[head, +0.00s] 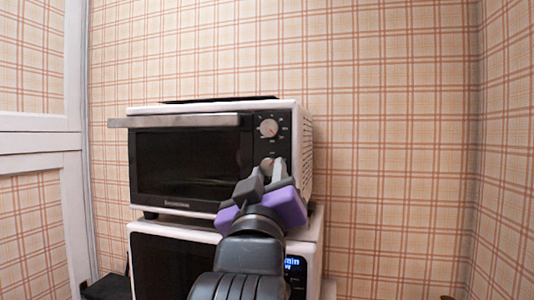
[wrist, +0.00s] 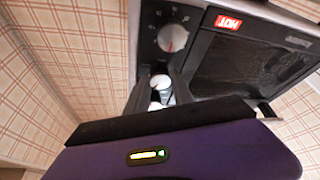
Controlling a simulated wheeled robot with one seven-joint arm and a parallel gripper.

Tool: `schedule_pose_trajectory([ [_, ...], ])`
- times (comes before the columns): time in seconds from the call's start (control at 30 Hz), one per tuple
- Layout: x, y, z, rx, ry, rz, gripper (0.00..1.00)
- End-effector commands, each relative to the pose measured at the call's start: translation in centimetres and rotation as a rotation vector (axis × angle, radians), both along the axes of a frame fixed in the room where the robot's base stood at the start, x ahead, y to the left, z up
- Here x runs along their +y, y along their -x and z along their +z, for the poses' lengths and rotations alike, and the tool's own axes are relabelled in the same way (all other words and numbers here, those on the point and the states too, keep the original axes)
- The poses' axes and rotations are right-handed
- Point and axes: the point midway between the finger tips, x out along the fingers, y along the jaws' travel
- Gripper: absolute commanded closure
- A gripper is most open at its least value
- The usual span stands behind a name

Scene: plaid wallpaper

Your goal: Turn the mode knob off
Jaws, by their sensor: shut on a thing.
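A white toaster oven (head: 305,150) with a dark glass door has a column of knobs on its right-hand panel. The top knob (head: 269,128) is round and pale, with a red mark and a ring of print; it also shows in the wrist view (wrist: 172,37). A lower pale knob (head: 267,163) sits beneath it, partly hidden by my gripper (head: 268,173). In the wrist view this lower knob (wrist: 160,81) lies between the two fingers of my gripper (wrist: 160,90), which is shut on it. Another pale knob (wrist: 155,105) shows below, between the fingers. I cannot read which is the mode knob.
The toaster oven stands on a white microwave (head: 312,255) with a lit blue display (head: 294,264). The oven door has a long handle (head: 180,121) across its top. A dark flat tray (head: 220,99) lies on top. Open space lies to the right.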

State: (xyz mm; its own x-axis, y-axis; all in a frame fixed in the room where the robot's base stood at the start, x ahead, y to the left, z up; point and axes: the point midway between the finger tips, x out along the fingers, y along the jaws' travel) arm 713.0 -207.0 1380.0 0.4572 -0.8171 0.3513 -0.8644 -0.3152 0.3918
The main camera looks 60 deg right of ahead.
Motion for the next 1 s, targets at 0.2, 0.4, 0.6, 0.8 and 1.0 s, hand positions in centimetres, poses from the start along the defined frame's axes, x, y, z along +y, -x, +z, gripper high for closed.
schedule_pose_trajectory([
  [0.2, -0.13, 0.33, -0.55, 0.18, 0.066, 0.0, 1.0],
  [0.4, -0.19, 0.38, -0.26, 0.335, 0.122, -0.002, 1.0],
  [0.6, -0.2, 0.38, 0.1, 0.456, 0.164, -0.001, 1.0],
  [0.8, -0.21, 0.4, 0.2, 0.527, 0.189, 0.0, 1.0],
  [1.0, -0.22, 0.41, 0.22, 0.558, 0.2, 0.001, 1.0],
])
